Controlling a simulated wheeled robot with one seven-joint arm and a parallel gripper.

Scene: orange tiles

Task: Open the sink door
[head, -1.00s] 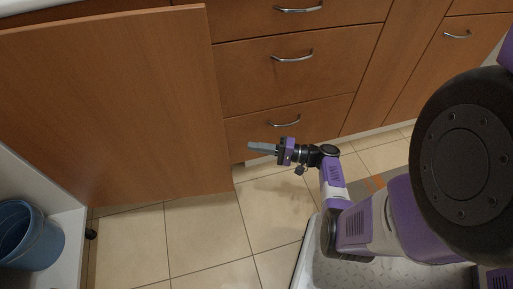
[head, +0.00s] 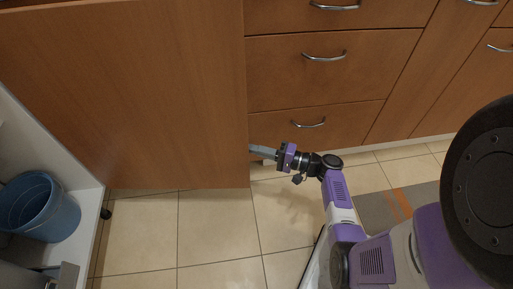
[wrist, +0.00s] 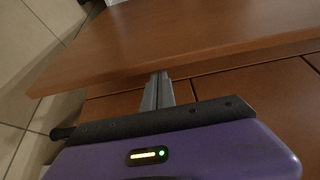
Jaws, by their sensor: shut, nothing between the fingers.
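The sink door (head: 140,95) is a large plain wooden panel on the left, standing swung out with the cabinet inside visible to its left. My gripper (head: 252,151) is shut and empty at the door's free right edge, in front of the lower drawers. Its fingertips meet that edge in the picture, and their very ends seem to be hidden behind the panel. In the wrist view the shut fingers (wrist: 159,84) reach the edge of the door (wrist: 175,38). I cannot tell whether they press on it.
A blue bin (head: 40,207) stands inside the open cabinet at the left. Wooden drawers (head: 325,80) with metal handles are right of the door. The tiled floor (head: 215,228) below the door is clear. A grey and orange mat (head: 400,203) lies at the right.

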